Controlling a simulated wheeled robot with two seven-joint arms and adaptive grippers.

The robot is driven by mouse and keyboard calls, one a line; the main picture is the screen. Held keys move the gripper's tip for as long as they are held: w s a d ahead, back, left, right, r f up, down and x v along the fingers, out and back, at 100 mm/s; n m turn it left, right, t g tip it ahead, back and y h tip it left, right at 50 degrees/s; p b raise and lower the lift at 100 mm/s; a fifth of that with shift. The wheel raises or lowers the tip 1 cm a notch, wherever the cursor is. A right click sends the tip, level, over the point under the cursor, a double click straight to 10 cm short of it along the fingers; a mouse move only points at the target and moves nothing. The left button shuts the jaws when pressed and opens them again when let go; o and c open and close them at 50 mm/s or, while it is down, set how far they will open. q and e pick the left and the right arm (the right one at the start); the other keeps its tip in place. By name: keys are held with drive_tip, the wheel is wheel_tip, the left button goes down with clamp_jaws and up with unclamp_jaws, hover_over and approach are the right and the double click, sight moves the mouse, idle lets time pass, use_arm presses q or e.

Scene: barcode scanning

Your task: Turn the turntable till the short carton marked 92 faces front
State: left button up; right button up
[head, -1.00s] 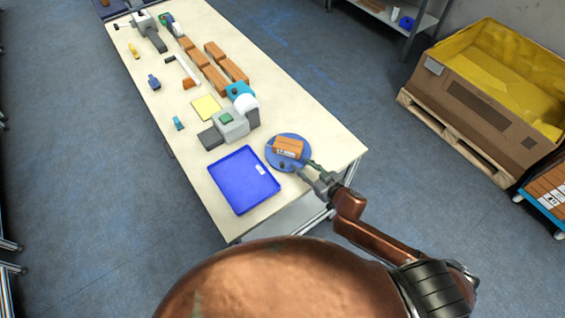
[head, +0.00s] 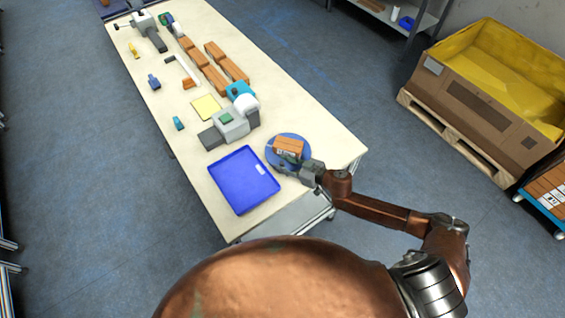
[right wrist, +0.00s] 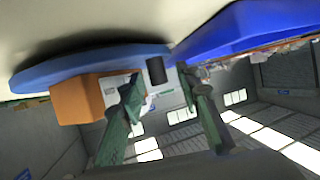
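The blue round turntable (head: 271,151) stands near the table's front right corner. A short orange-brown carton (head: 288,143) with a white label sits on it; I cannot read the number. My right gripper (head: 286,166) is at the turntable's near edge, beside the carton. In the right wrist view, which is tilted over, the turntable (right wrist: 65,68) and carton (right wrist: 75,100) show with a dark upright peg (right wrist: 156,70). The peg is between the open fingers of the right gripper (right wrist: 158,88); no contact is clear. My left gripper is out of view.
A blue tray (head: 243,181) lies just left of the turntable. A grey-and-white device (head: 233,124) stands behind it. Several brown cartons (head: 213,77) lie farther back. The table's right side is clear.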

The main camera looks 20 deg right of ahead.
drive_tip(key=shift+w+a+f, duration=0.1)
drive_tip(key=shift+w+a, duration=0.05)
drive_tip(key=shift+w, duration=0.05)
clamp_jaws()
idle(0.3)
idle(0.3)
